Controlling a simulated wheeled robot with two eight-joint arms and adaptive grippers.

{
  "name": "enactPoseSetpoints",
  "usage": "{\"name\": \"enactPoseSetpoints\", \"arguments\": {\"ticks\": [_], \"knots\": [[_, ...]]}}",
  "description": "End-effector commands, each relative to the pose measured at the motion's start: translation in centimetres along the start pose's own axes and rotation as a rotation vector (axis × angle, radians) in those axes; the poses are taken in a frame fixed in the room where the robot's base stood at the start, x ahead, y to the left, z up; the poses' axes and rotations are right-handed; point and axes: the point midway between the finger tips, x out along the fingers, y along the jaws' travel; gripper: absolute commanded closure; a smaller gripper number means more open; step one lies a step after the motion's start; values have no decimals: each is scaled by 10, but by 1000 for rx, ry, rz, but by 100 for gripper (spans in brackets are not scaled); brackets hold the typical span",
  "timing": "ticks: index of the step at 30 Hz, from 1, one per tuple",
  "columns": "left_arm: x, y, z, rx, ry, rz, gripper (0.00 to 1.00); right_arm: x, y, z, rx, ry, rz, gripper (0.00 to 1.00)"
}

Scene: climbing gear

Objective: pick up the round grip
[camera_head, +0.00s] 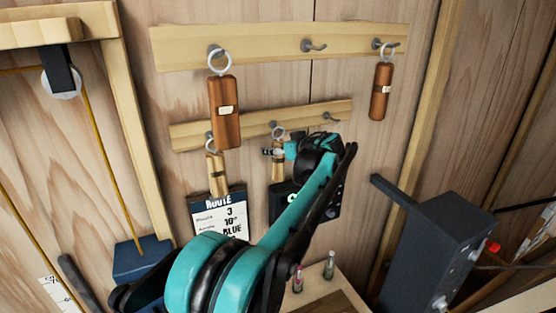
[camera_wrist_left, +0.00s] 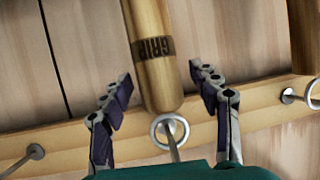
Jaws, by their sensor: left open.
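The round grip (camera_head: 278,165) is a light wooden cylinder with a dark band, hanging by a metal ring from the middle hook of the lower rail. In the left wrist view the round grip (camera_wrist_left: 158,75) appears upside down, with "GRIP" on its band. My left gripper (camera_head: 278,152) is at the grip, partly covering it in the head view. In the left wrist view the left gripper (camera_wrist_left: 160,82) is open, one finger on each side of the grip, with visible gaps. My right gripper is not in view.
A similar light grip (camera_head: 216,178) hangs left on the lower rail (camera_head: 240,125). Brown wooden blocks (camera_head: 224,115) (camera_head: 381,92) hang from the upper rail (camera_head: 270,42). A route board (camera_head: 220,212) is below. The lower rail's right hook (camera_head: 331,117) is empty. A dark machine (camera_head: 435,250) stands right.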

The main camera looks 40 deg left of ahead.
Motion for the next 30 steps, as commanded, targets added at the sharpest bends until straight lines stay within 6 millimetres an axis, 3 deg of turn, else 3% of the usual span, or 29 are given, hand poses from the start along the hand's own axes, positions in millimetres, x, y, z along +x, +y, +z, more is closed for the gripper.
{"name": "enactPoseSetpoints", "arguments": {"ticks": [2,6,8,9,19,25,30], "knots": [[0,0,0,0,0,0,41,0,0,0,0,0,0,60],[0,0,0,0,0,0,78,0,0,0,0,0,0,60],[0,0,0,0,0,0,94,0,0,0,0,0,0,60],[-1,0,0,0,0,0,97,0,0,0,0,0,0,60],[-1,0,-1,0,0,0,97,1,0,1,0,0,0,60],[-7,0,-15,0,0,0,97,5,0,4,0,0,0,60],[-40,1,2,2,0,4,97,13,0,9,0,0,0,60]]}}
